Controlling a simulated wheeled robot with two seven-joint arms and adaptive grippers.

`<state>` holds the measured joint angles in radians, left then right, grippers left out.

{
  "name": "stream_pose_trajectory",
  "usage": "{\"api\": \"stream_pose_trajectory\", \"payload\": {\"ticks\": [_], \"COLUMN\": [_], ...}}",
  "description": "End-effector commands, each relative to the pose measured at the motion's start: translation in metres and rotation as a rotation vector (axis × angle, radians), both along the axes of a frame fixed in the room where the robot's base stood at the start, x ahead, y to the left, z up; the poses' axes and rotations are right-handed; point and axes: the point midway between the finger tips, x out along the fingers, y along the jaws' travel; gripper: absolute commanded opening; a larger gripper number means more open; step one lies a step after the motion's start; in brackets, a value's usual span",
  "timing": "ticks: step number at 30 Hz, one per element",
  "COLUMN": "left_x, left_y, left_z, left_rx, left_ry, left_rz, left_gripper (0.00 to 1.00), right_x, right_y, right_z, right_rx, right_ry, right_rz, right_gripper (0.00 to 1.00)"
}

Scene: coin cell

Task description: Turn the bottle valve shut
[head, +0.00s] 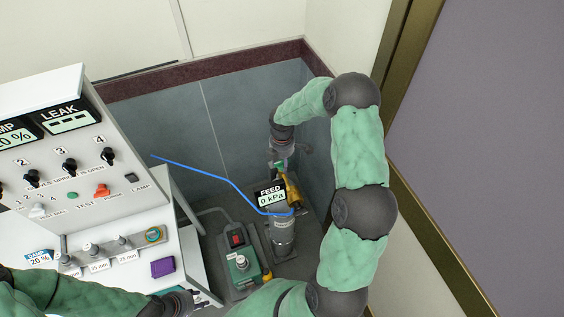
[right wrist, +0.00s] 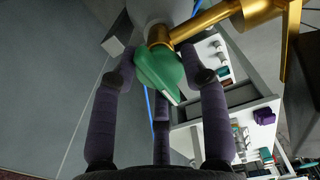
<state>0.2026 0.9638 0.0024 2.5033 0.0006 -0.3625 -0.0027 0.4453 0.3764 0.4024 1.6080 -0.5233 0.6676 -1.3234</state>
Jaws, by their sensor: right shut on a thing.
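The bottle (head: 283,240) is a grey cylinder standing on the dark floor unit right of the bench. Its green valve handle (right wrist: 160,72) shows in the right wrist view between the dark fingers. My right gripper (right wrist: 158,95) is shut on the valve handle; in the head view the gripper (head: 280,160) comes down onto the bottle top from above. A brass regulator (head: 292,190) sits on the bottle, also in the wrist view (right wrist: 215,18). The FEED display (head: 270,197) reads 0 kPa. My left gripper (head: 178,302) is at the bottom edge, its fingers not clearly visible.
A white control panel (head: 75,150) with knobs and a LEAK display stands at left. Below it is a bench with small fittings and a purple block (head: 162,268). A blue hose (head: 205,172) runs to the bottle. A green pump (head: 242,268) stands beside it. Grey walls close in behind.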

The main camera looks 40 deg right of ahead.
Motion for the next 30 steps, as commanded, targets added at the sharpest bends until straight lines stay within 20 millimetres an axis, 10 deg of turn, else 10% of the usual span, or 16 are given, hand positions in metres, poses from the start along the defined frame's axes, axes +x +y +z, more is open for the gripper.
{"api": "stream_pose_trajectory", "payload": {"ticks": [2, 3, 5, 17, 30], "left_x": [0.0, 0.0, 0.0, 0.0, 0.0], "left_y": [0.0, 0.0, 0.0, 0.0, 0.0], "left_z": [0.0, 0.0, 0.0, 0.0, 0.0], "left_rx": [0.0, 0.0, 0.0, 0.0, 0.0], "left_ry": [0.0, 0.0, 0.0, 0.0, 0.0], "left_rz": [0.0, 0.0, 0.0, 0.0, 0.0], "left_gripper": [0.4, 0.4, 0.4, 0.4, 0.4], "right_x": [0.0, 0.0, 0.0, 0.0, 0.002], "right_y": [0.0, 0.0, 0.0, 0.0, 0.0], "right_z": [0.0, 0.0, 0.0, 0.004, 0.079], "right_rx": [-0.001, -0.002, -0.001, -0.002, -0.003], "right_ry": [-0.001, -0.002, -0.001, -0.002, -0.005], "right_rz": [0.003, 0.003, 0.002, 0.0, 0.0], "right_gripper": [0.12, 0.56, 0.69, 0.69, 0.69]}}
